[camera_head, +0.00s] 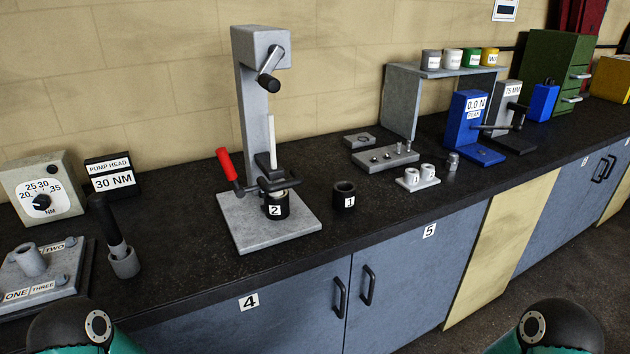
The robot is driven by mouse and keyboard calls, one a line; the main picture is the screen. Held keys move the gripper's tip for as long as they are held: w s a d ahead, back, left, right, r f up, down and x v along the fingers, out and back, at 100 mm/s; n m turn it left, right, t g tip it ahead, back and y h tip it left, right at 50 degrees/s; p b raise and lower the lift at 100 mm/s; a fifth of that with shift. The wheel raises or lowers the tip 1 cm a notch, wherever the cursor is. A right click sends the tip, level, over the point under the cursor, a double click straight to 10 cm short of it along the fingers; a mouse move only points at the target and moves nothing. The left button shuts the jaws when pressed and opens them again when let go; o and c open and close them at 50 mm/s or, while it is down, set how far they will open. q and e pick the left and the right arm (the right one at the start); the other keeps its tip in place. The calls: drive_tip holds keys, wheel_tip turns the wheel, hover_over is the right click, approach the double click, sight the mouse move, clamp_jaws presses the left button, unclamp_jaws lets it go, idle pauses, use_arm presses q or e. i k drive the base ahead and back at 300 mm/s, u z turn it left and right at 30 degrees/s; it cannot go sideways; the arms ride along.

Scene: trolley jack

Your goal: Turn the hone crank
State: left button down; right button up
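A tall grey hone stand (252,135) rises from a light grey base plate on the bench. A crank (270,70) sits on its head, with a grey arm slanting down to the left and a black handle at its lower end. A red-gripped lever (227,164) sticks up to the left from the dark clamp lower on the stand. A black cylinder marked 2 (276,207) stands on the plate under the clamp. Neither gripper is in view; only parts of my arms show at the bottom corners.
A black cylinder marked 1 (344,195) stands right of the base plate. A dial box (42,190), a black-handled tool (118,240) and a numbered plate (40,275) are at the left. A grey shelf with pots (403,98) and blue testers (468,125) stand right. The front bench strip is clear.

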sight(276, 52)
drive_tip(key=z, duration=0.7)
drive_tip(key=i, duration=0.2)
drive_tip(key=u, duration=2.65)
drive_tip(key=k, duration=1.05)
drive_tip(key=z, duration=1.5)
drive_tip(key=i, duration=1.1)
drive_tip(key=z, duration=0.1)
